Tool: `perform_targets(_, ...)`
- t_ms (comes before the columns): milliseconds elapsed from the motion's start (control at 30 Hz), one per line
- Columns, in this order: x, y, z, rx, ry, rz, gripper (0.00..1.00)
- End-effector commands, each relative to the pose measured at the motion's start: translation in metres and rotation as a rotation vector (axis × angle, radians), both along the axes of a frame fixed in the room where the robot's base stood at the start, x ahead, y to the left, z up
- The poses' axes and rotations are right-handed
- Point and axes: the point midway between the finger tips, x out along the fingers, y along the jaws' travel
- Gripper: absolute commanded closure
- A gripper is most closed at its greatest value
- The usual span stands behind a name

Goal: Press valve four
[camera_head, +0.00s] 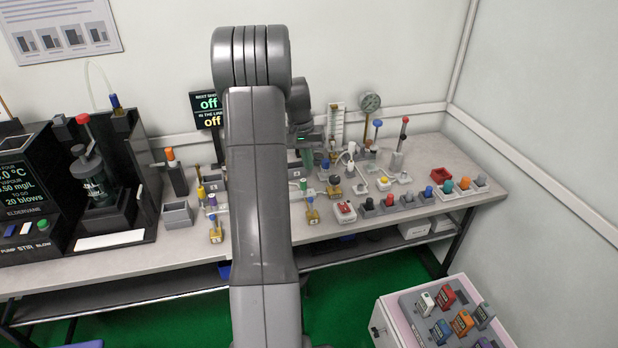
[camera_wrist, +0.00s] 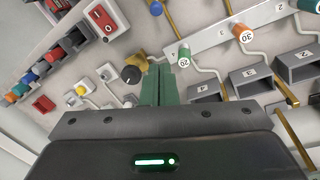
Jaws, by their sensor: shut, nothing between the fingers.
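My gripper (camera_wrist: 158,72) is shut and empty, its green fingers together. In the head view my gripper (camera_head: 308,158) hangs over the back middle of the bench, partly behind my arm. In the wrist view a brass valve with a black cap (camera_wrist: 131,74) is just left of the fingertips. The same black-capped valve (camera_head: 334,181) appears to stand right of my gripper in the head view. I cannot read a number on it, nor tell whether the fingers touch it. A green cap marked 20 (camera_wrist: 184,57) is right of the fingertips, beside a rail mark 4.
An orange cap marked 30 (camera_wrist: 243,33) and grey numbered boxes (camera_wrist: 250,80) are further right in the wrist view. A red-and-white switch box (camera_head: 345,211) and coloured knobs line the bench front. A pressure gauge (camera_head: 370,102) stands behind. My arm hides part of the bench.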

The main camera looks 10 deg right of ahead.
Motion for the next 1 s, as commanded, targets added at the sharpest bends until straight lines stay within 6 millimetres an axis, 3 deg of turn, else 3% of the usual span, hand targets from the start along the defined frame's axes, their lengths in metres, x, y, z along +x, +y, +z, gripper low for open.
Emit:
perform_targets(567, 0.003, -0.003, -0.01, -0.002, 0.006, -0.007, 1.0)
perform_targets(1000, -0.002, -0.017, -0.095, -0.002, 0.01, -0.006, 1.0)
